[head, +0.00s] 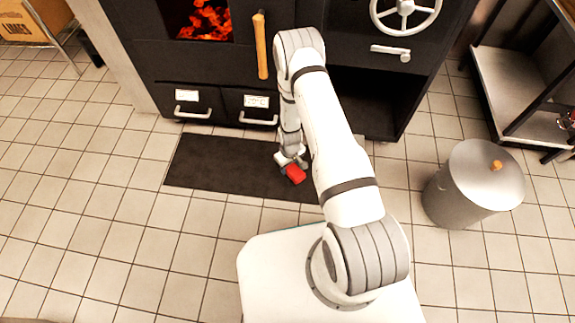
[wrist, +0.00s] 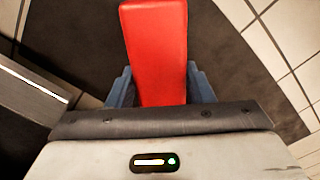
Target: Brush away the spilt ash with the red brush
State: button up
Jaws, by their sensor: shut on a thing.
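The red brush (head: 295,174) is held in my gripper (head: 290,166), low over the right part of the dark mat in front of the stove. In the wrist view the red brush (wrist: 156,50) points away from my gripper (wrist: 160,88), with a blue-grey finger on each side of it. Its bristles do not show. The dark mat (head: 215,163) lies on the tiled floor. I cannot make out any spilt ash on the mat or the tiles; my arm hides part of the mat's right side.
A black stove (head: 150,60) with a glowing fire and two handled drawers stands behind the mat. A lidded metal bin (head: 470,185) stands at the right. A metal shelf rack (head: 520,95) is at the far right. The tiled floor at the left is clear.

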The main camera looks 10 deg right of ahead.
notch_tip(320, 180, down, 6)
jog(key=b, duration=0.4)
jog(key=shift+f, duration=0.25)
jog(key=shift+d+f, duration=0.1)
jog(key=shift+d, duration=0.15)
jog(key=shift+s+d+p, duration=0.15)
jog(key=shift+d+p, duration=0.15)
jog(key=shift+s+d, duration=0.3)
jog(key=shift+d, duration=0.4)
jog(key=shift+s+d+p, duration=0.25)
jog(key=shift+d+p, duration=0.1)
jog(key=shift+d, duration=0.35)
jog(key=shift+w+a+f, duration=0.15)
jog(key=shift+w+a, duration=0.05)
jog(key=a, duration=0.1)
jog(key=w+a, duration=0.1)
jog(key=a, duration=0.1)
jog(key=shift+b, duration=0.4)
jog(key=shift+a+r+p, duration=0.15)
jog(key=shift+r+p, duration=0.15)
jog(key=shift+r, duration=0.3)
jog(key=shift+a+r+p, duration=0.15)
jog(key=shift+r+p, duration=0.15)
jog(key=shift+r, duration=0.3)
jog(key=shift+r+p, duration=1.85)
jog(key=shift+r, duration=1.05)
